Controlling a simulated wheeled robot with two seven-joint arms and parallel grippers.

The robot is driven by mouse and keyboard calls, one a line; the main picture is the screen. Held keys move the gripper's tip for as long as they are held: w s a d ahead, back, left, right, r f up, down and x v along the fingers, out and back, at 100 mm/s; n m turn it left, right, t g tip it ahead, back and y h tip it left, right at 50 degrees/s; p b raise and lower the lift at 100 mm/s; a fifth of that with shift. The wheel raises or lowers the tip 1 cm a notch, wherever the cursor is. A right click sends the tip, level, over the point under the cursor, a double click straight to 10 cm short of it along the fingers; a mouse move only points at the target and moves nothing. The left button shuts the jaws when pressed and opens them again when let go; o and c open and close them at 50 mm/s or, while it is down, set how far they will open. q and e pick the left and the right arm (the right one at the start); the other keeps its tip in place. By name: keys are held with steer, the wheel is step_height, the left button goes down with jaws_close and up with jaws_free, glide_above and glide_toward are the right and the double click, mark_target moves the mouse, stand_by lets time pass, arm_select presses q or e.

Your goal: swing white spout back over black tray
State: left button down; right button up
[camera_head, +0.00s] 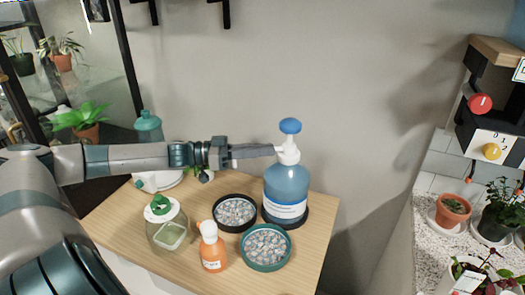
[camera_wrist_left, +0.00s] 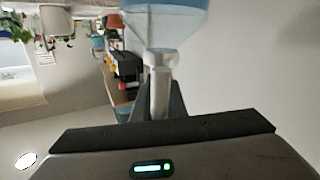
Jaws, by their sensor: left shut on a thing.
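A blue pump bottle (camera_head: 287,186) with a blue knob (camera_head: 290,126) and a white collar stands upright at the back right of the wooden table. Its white spout (camera_head: 279,150) points left; in the left wrist view the spout (camera_wrist_left: 160,92) lies between my fingers. My left gripper (camera_head: 262,151) is shut on the spout, hiding part of it. The black tray (camera_head: 237,231), round and filled with pebbles, sits below and left of the bottle. I cannot tell exactly whether the spout's end is above it. My right gripper is not in view.
A teal pebble tray (camera_head: 263,268), an orange bottle (camera_head: 212,252) and a clear jar with a green-and-white top (camera_head: 167,232) stand in front. A teal-topped bottle (camera_head: 148,127) is behind my arm. The wooden table (camera_head: 318,215) is bare at its right edge.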

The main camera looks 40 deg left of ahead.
arm_select(q)
steer(key=c, duration=1.8)
jaws_free()
steer(key=shift+w, duration=0.1)
steer(key=shift+s+a, duration=0.2)
